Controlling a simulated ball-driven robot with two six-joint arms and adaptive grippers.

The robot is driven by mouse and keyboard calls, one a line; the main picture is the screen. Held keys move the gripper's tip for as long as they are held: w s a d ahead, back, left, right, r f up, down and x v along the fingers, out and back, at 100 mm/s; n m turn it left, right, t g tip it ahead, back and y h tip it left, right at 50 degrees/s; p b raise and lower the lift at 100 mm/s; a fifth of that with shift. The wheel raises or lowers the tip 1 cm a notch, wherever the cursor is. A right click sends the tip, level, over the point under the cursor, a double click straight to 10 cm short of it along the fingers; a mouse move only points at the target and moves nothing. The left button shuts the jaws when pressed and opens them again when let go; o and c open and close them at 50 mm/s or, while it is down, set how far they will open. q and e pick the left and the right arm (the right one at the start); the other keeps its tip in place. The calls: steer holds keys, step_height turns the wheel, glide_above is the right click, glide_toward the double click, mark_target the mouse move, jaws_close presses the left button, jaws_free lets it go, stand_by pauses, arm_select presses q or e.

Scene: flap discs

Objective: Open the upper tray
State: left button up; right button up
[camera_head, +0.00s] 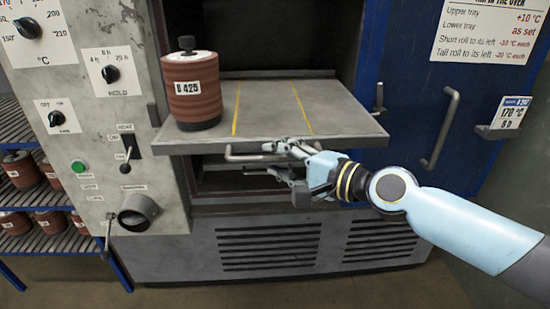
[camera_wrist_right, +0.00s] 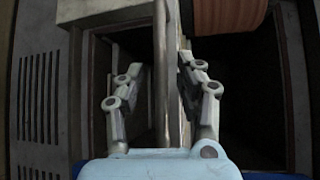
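The upper tray (camera_head: 270,105), a grey plate with yellow lines, juts out of the oven opening, level. Its bar handle (camera_head: 250,156) hangs at the front edge. In the wrist view the handle (camera_wrist_right: 160,75) runs between the two fingers. My right gripper (camera_head: 292,163) is at the right part of the handle, just below the tray's front edge. In the wrist view the right gripper (camera_wrist_right: 160,90) has its fingers apart, one on each side of the bar, with gaps showing. My left gripper is not in view.
A red-brown roll (camera_head: 194,92) labelled 425 stands upright at the tray's left. The blue oven door (camera_head: 415,100) stands open at right, with a long handle (camera_head: 440,130). A control panel (camera_head: 90,110) is at left. Racks (camera_head: 15,130) with several rolls are at far left.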

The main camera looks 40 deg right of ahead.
steer(key=v, duration=0.6)
steer(key=shift+s, duration=0.1)
stand_by(0.4)
